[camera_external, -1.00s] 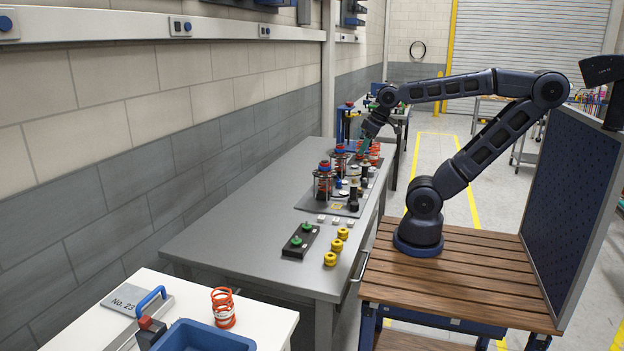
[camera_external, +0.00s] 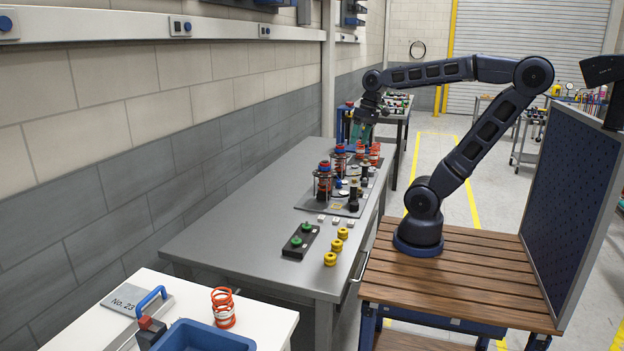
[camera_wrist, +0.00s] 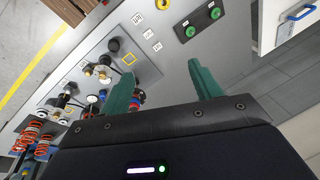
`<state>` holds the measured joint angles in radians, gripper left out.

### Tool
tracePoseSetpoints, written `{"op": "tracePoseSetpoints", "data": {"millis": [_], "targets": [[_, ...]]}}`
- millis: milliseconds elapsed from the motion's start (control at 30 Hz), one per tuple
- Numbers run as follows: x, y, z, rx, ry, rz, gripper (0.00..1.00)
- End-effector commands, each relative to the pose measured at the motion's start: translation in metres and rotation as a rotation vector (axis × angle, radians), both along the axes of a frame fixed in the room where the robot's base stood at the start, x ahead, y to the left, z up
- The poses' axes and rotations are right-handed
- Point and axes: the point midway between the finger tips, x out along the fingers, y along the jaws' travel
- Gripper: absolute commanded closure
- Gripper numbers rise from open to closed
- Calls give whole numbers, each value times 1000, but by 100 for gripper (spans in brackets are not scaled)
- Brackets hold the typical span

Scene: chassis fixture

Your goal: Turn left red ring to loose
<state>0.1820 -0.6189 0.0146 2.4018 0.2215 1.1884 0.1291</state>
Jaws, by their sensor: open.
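The left assembly on the bench fixture has a red ring (camera_external: 324,166) at its top, above a dark caged body. A second assembly with a red top (camera_external: 340,149) stands just behind it to the right. My gripper (camera_external: 361,134) is open and empty, pointing down above the far part of the fixture, apart from the left ring. In the wrist view my gripper's two green fingers (camera_wrist: 162,78) are spread wide. A small red and blue part (camera_wrist: 138,97) shows beside the left finger, mostly hidden by the gripper; I cannot tell which assembly it belongs to.
The fixture plate (camera_external: 308,199) carries several black and white knobs. Orange springs (camera_external: 375,155) stand at its far end. A black box with green buttons (camera_external: 300,240) and yellow rings (camera_external: 330,259) lie nearer. The bench (camera_external: 215,240) is clear along the wall.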

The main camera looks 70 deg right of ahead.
Motion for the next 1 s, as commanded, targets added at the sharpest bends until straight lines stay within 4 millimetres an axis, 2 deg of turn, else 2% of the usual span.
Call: {"op": "tracePoseSetpoints", "data": {"millis": [367,567,767,1000], "targets": [[44,-19,-9,420,278,-448,37],[72,-44,-6,665,403,-667,37],[100,-82,0,928,510,-861,37],[126,-150,9,1265,608,-1048,37]]}}
